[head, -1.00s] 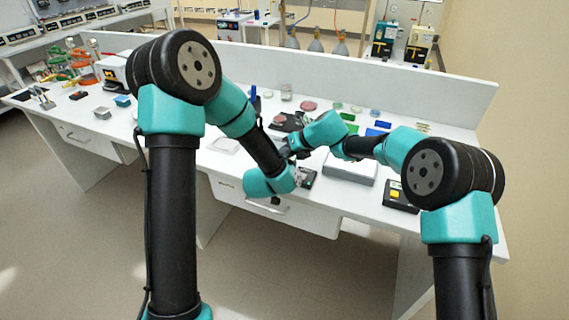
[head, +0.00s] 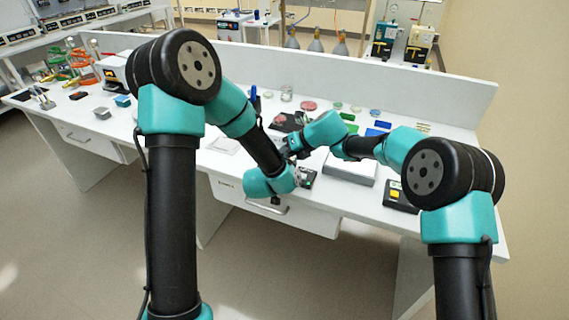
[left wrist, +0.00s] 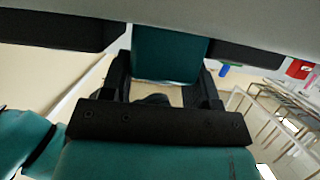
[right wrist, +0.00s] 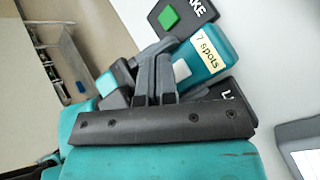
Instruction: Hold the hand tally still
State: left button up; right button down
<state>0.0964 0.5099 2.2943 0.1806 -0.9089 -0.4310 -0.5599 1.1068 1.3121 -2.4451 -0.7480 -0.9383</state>
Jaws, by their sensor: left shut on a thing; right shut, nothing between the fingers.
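The hand tally appears to be the teal body (right wrist: 212,48) with a "7 spots" label and a pale button (right wrist: 181,70) in the right wrist view. Dark panels flank it, one with a green square (right wrist: 168,17). My left gripper (left wrist: 166,72) is shut on the teal body, which shows between its spread fingers in the left wrist view. My right gripper (right wrist: 160,62) is shut and empty, with its fingertips close beside the pale button. I cannot tell whether they touch it. In the head view the arms largely hide the tally near the bench's front edge.
The white bench (head: 335,215) has a drawer below its front edge. A grey flat-topped device (head: 350,170) and a dark box with a yellow patch (head: 400,195) stand to the right. Dishes and coloured pieces (head: 372,132) lie behind, before a low white back panel (head: 400,88).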

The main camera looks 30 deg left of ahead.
jog(key=shift+f, duration=0.15)
dwell(0.5)
jog(key=shift+f, duration=0.3)
jog(key=shift+f, duration=0.7)
dwell(1.0)
jog(key=shift+s+r, duration=0.1)
jog(key=shift+r, duration=0.9)
jog(key=shift+r, duration=0.1)
jog(key=shift+r, duration=2.45)
jog(key=shift+r, duration=0.1)
dwell(0.5)
jog(key=shift+r, duration=1.9)
